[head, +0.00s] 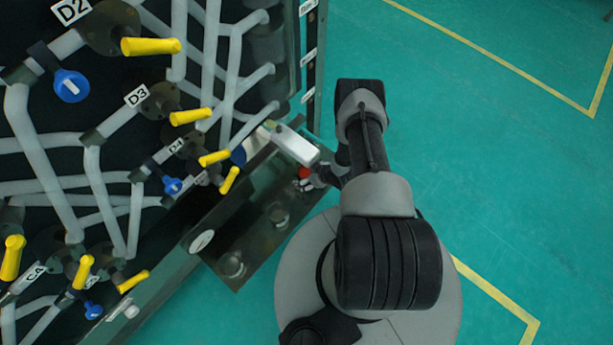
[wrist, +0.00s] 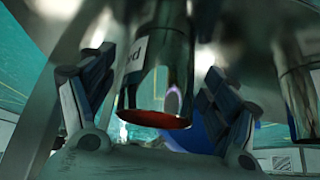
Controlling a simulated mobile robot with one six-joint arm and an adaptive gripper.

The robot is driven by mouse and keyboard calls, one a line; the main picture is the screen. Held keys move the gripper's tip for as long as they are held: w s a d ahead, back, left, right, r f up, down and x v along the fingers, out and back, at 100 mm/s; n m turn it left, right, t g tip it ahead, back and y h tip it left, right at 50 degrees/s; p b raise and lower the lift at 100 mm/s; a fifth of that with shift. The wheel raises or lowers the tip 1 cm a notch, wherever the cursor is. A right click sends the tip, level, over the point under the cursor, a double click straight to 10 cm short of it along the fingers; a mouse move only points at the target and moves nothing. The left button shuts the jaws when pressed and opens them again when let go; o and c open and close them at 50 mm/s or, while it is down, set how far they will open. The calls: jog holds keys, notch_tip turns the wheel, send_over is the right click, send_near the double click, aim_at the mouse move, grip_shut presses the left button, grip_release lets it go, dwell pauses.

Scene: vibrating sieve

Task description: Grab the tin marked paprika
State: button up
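A shiny metal tin (wrist: 165,62) with a red end stands between the two fingers of my gripper (wrist: 158,85) in the wrist view. Only a scrap of its white label shows, with one letter like a "d", so I cannot read its name. The fingers are spread on either side of the tin, with narrow gaps, and do not look closed on it. In the head view my gripper (head: 312,179) is at the right edge of the dark metal shelf (head: 232,222), by a small red spot, mostly hidden by my arm.
A second metal tin (wrist: 300,85) stands close on the right in the wrist view. Two metal round items (head: 279,216) and (head: 233,264) stand on the shelf. A white box (head: 295,146) is behind. The pipe panel with yellow handles (head: 150,46) fills the left. Green floor (head: 480,150) is clear.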

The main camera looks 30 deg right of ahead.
jog(key=c, duration=1.2)
jog(key=shift+r, duration=0.1)
